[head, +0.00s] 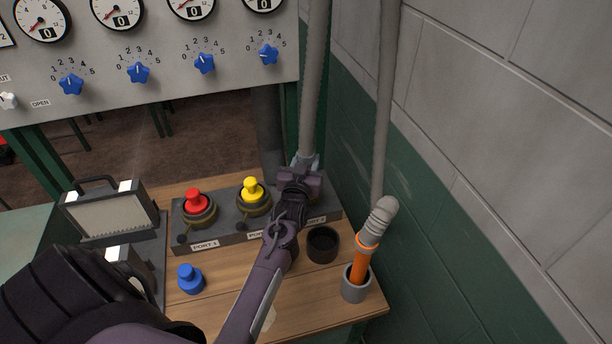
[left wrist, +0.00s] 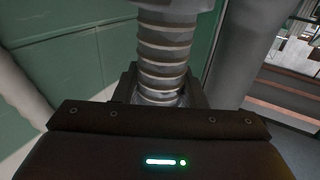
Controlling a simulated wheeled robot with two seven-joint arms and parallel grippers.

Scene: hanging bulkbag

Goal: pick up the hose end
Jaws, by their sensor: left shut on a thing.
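My left gripper (head: 306,172) is shut on the lower end of a grey hose that hangs from above, over the right part of the port block. The hose end (left wrist: 165,50) is a ribbed grey cuff, upright between the fingers in the left wrist view. In the head view the hose (head: 313,85) rises straight up from the gripper; its lowest part is hidden by the gripper. I cannot tell whether it touches the port below. My right gripper is not in view.
The port block (head: 228,233) bears a red cap (head: 195,202) and a yellow cap (head: 252,190). A blue cap (head: 190,279), an empty black cup (head: 322,244) and a grey holder (head: 355,284) with an orange-tipped second hose (head: 379,218) stand nearby. A wall bounds the right.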

